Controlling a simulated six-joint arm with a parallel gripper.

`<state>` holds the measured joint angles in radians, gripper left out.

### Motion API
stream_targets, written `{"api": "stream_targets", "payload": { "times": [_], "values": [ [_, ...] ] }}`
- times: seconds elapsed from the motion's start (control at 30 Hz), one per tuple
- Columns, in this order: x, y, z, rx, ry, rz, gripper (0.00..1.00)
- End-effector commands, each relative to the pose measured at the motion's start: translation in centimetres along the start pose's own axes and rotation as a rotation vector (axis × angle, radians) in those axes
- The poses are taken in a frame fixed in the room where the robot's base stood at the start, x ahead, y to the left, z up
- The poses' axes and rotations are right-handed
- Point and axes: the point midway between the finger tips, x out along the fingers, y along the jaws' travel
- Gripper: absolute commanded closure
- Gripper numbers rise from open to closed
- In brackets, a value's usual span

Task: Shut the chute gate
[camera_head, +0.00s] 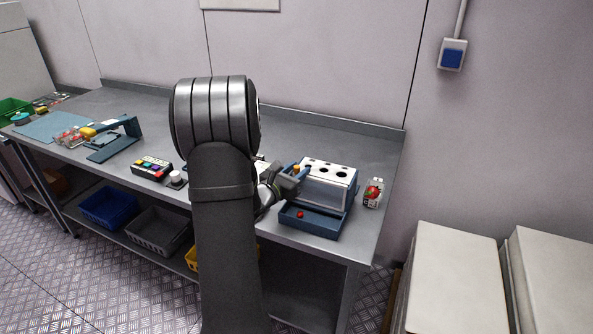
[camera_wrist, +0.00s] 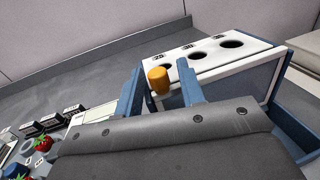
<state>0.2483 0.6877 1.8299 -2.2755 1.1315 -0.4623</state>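A white-topped box (camera_head: 332,196) with dark round holes in its top stands on the right part of the bench; its top (camera_wrist: 208,58) also shows in the wrist view. An orange knob (camera_wrist: 159,80) sits at the box's near left end and appears small in the head view (camera_head: 296,168). I cannot tell whether the gate is open or shut. My gripper (camera_wrist: 161,88) is open, its two blue fingers apart with the knob showing between them. Clear gaps show beside the knob, and I cannot tell how far beyond the tips it is.
A blue tray (camera_head: 326,234) holding a red berry (camera_head: 300,214) lies in front of the box. A button panel (camera_head: 152,168) and a blue stand (camera_head: 112,146) are farther left. The bench behind the box is clear.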

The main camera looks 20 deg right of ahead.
Motion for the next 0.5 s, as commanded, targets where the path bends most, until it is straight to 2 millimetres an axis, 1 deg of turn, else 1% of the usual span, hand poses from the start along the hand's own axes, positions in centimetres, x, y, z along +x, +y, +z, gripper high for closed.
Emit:
{"api": "stream_targets", "payload": {
  "times": [0.17, 0.27, 0.37, 0.5],
  "values": [
    [-0.2, 0.0, 0.0, 0.000, 0.001, -0.001, 0.63],
    [-1.1, 0.1, 0.0, -0.001, 0.000, 0.002, 0.63],
    [-2.8, 0.1, 0.0, -0.001, 0.001, 0.003, 0.63],
    [-6.2, 0.1, 0.1, -0.002, 0.000, 0.004, 0.63]
  ]
}}
